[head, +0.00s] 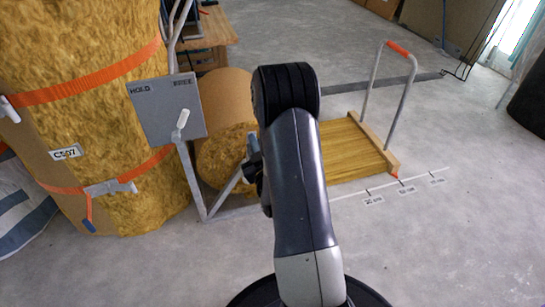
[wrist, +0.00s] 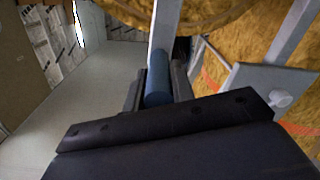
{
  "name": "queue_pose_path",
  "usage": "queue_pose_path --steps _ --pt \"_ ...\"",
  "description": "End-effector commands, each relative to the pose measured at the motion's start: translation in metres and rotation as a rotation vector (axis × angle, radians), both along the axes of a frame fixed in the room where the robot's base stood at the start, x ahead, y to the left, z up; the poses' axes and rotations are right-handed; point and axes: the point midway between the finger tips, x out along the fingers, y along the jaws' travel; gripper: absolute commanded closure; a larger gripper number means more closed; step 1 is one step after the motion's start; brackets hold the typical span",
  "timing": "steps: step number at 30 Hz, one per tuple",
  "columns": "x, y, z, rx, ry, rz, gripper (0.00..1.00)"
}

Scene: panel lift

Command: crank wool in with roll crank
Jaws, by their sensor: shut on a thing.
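The wool roll (head: 222,160), yellow with brown backing, sits low behind my arm in the head view. A flat length of wool (head: 350,148) runs from it to the right across the floor, ending at a wooden edge strip with an orange-topped pull bar (head: 398,48). My gripper (wrist: 157,82) is shut on the blue grip of the roll crank (wrist: 157,78) in the wrist view. The crank's pale metal arm (wrist: 164,28) runs up from the grip. In the head view my arm hides most of the gripper and crank.
A grey HOLD/FREE panel (head: 160,105) carries a white lever (head: 182,120) that tilts slightly right. A large strapped wool bale (head: 85,130) stands at left. Floor scale marks (head: 403,189) lie along the mat's near edge. Bare concrete is open at right.

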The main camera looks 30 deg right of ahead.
Motion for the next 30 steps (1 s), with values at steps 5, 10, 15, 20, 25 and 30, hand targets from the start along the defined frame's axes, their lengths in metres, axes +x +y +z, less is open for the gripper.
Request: queue_pose_path --steps 5,10,15,20,25,30 --pt "0.009 0.034 -0.007 -0.158 0.052 0.009 1.00" --pt "0.015 0.061 -0.011 -0.305 0.089 0.008 1.00" --pt "0.020 0.081 -0.018 -0.427 0.120 0.005 1.00" --pt "0.023 0.095 -0.025 -0.476 0.134 0.004 1.00" --pt "0.026 0.104 -0.030 -0.474 0.133 0.002 1.00" --pt "0.026 0.108 -0.033 -0.473 0.133 -0.001 1.00"
